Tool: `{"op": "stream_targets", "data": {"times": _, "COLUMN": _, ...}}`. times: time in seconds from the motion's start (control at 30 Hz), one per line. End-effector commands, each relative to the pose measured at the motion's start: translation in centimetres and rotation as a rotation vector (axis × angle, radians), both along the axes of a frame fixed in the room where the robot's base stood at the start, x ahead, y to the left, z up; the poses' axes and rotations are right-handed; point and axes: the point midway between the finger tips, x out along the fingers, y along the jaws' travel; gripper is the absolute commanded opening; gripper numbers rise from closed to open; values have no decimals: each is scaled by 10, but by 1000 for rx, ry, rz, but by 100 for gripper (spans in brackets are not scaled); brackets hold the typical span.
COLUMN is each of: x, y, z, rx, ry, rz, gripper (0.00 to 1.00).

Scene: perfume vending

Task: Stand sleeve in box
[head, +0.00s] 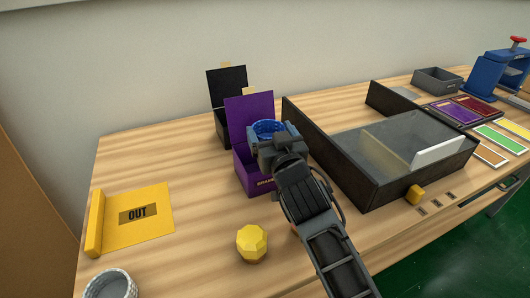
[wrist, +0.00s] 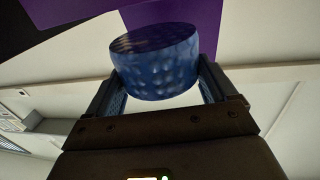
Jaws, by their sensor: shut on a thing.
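A blue patterned sleeve (head: 267,127) is held in my gripper (head: 268,139) at the purple box (head: 242,166). The box's purple lid (head: 248,112) stands open behind the sleeve. The sleeve is at the box's opening; my gripper hides how far it is inside. In the wrist view the round blue sleeve (wrist: 157,68) sits between the two fingers of my gripper (wrist: 158,82), with the purple lid (wrist: 185,20) beyond it.
A black box (head: 221,121) with a raised lid stands behind the purple box. A large dark tray (head: 345,176) is close on the right. A yellow faceted cap (head: 252,241) and a yellow OUT mat (head: 158,196) are in front and left. A grey woven cup (head: 112,285) is at the front edge.

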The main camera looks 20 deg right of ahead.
Motion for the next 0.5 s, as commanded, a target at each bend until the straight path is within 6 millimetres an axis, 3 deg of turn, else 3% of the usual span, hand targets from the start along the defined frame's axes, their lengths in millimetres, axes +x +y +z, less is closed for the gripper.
{"op": "stream_targets", "data": {"times": 0.23, "x": 6, "y": 12, "z": -14, "rx": -1, "ry": 1, "rz": -1, "gripper": 57}}
{"op": "stream_targets", "data": {"times": 0.5, "x": 6, "y": 12, "z": -47, "rx": 0, "ry": 1, "rz": -1, "gripper": 57}}
